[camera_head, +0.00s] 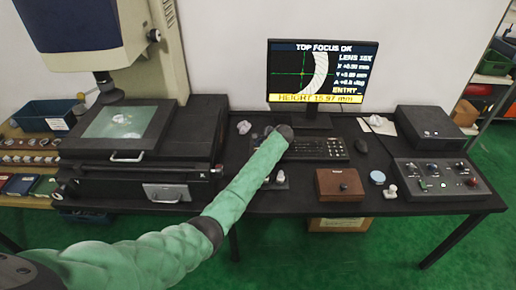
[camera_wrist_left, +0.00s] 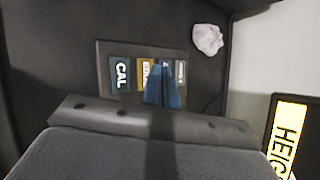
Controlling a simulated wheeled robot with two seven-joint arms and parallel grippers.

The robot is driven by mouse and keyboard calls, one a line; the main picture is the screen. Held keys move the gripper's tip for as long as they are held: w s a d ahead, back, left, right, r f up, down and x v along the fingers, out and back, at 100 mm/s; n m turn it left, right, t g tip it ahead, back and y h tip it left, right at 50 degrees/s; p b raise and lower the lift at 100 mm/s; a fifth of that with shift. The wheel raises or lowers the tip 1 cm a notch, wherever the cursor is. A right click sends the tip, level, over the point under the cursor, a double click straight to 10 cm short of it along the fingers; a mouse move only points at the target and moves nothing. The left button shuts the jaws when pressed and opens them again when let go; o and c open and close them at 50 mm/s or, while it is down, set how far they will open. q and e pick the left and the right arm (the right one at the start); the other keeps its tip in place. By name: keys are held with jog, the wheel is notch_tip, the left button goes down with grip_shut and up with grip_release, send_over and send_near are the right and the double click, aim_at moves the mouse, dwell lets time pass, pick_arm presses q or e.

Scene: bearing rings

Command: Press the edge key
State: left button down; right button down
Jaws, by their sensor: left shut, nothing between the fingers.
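A small key panel (camera_wrist_left: 103,62) lies on the dark table in the left wrist view, with a row of coloured keys. The yellow edge key (camera_wrist_left: 144,70) shows only its first letters; the blue fingers cover part of it. A CAL key (camera_wrist_left: 120,74) is to its left and more keys are to its right. My left gripper (camera_wrist_left: 163,84) is shut and empty, its tips over the panel beside the edge key. I cannot tell whether they touch it. In the head view my left arm hides the panel and the fingers. My right gripper is not in view.
A monitor (camera_head: 322,75) reads "TOP FOCUS OK" and "ENTRY". A keyboard (camera_head: 318,149) and mouse (camera_head: 361,146) lie before it. A crumpled white wad (camera_wrist_left: 207,39) is near the panel. A large measuring machine (camera_head: 128,129) stands left; a brown box (camera_head: 339,185) and control box (camera_head: 440,178) stand right.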

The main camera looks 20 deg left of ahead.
pick_arm(q)
notch_tip(320, 180, up, 5)
jog(key=p, duration=0.5)
dwell(0.3)
